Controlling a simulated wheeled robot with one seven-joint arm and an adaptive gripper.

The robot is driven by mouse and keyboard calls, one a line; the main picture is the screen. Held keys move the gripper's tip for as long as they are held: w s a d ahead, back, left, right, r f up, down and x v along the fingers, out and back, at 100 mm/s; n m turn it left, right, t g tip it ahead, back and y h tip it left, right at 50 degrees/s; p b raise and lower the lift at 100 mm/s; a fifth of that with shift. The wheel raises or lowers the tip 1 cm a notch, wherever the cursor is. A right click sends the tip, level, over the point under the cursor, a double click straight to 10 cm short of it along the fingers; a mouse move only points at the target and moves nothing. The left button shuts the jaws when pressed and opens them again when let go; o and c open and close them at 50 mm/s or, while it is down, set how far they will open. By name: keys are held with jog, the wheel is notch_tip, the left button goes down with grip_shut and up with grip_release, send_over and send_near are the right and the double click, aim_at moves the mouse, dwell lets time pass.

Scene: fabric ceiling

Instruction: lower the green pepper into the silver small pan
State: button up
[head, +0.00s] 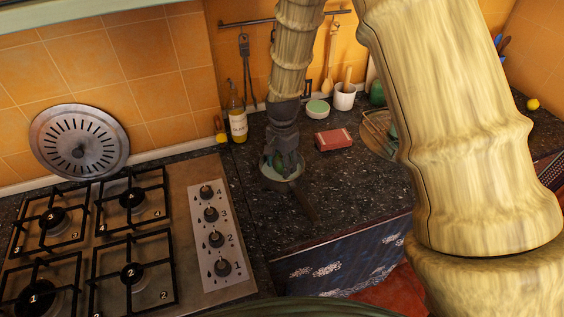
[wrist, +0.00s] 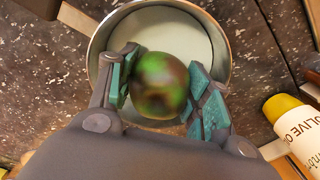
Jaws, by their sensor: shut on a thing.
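The green pepper (wrist: 162,84), mottled green and dark red, sits between the two teal-padded fingers of my gripper (wrist: 165,88) in the wrist view. My gripper is shut on it. The silver small pan (wrist: 222,50) is round with a pale inside, and lies directly beneath the pepper. In the head view my gripper (head: 283,160) points down over the pan (head: 296,181), and the pepper (head: 281,163) is mostly hidden by the fingers. The pan's dark handle points toward the front. I cannot tell whether the pepper touches the pan's bottom.
The pan stands on a dark speckled counter (head: 345,190). A gas hob (head: 130,245) lies to the left. An olive oil bottle (head: 237,120) stands behind left, also in the wrist view (wrist: 295,130). A red box (head: 334,139), a green-topped bowl (head: 317,108) and a white utensil cup (head: 344,97) are behind right.

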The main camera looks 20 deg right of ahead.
jog(key=shift+f+b, duration=0.45)
jog(key=shift+f, duration=0.65)
dwell(0.8)
jog(key=o, duration=1.1)
notch_tip(320, 180, up, 12)
jog(key=shift+f, duration=0.1)
jog(key=shift+s, duration=0.1)
